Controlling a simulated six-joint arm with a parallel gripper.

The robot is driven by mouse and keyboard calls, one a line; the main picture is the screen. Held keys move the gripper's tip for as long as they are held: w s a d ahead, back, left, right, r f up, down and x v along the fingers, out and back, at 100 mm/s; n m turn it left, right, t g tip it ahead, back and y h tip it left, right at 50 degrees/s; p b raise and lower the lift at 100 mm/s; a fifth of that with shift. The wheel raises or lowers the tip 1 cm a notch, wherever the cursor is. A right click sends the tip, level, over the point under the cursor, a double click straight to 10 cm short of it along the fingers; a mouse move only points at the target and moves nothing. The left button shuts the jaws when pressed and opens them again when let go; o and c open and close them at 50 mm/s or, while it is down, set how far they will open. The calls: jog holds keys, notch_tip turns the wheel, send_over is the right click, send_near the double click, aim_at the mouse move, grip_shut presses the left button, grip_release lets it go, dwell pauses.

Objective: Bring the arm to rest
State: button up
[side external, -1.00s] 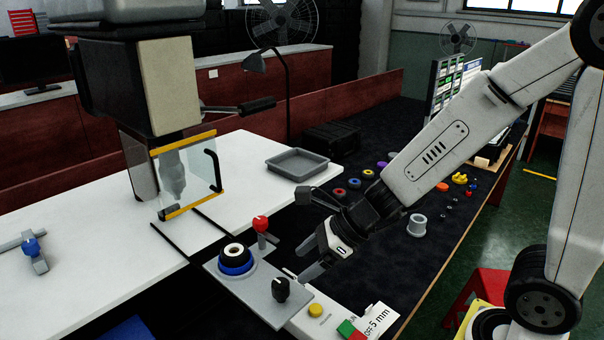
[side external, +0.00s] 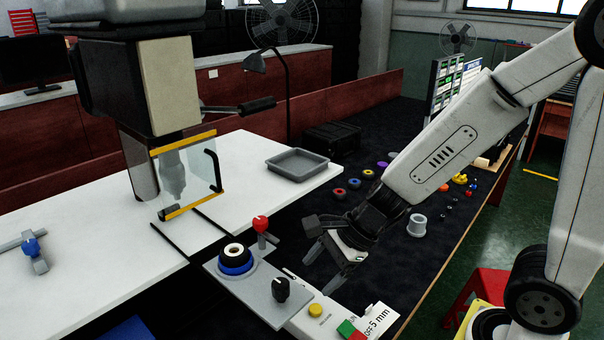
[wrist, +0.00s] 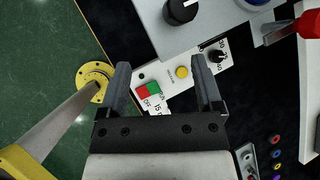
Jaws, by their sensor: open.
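My gripper (side external: 319,271) is open and empty, with its two fingers apart. It hangs above the dark table, to the right of the grey control plate (side external: 255,299). In the wrist view my gripper (wrist: 160,64) frames the white panel with its yellow button (wrist: 182,72) and its red and green switch (wrist: 148,90). The black knob (side external: 281,289) on the control plate stands apart from the fingers. Nothing is held between the fingers.
A red-handled lever (side external: 261,224) and a blue-and-black round part (side external: 235,259) stand on the plate. A grey tray (side external: 297,162) lies on the white table. Coloured rings (side external: 354,183) and a grey cup (side external: 417,225) lie on the dark table. A glass guard (side external: 189,175) stands at left.

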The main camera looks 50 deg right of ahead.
jog(key=s+d+f+n+g+h, duration=0.2)
jog(key=d+n+h, duration=0.3)
jog(key=n, duration=1.6)
jog(key=d, duration=0.3)
jog(key=shift+s+f+h, duration=0.3)
jog(key=shift+f, duration=0.1)
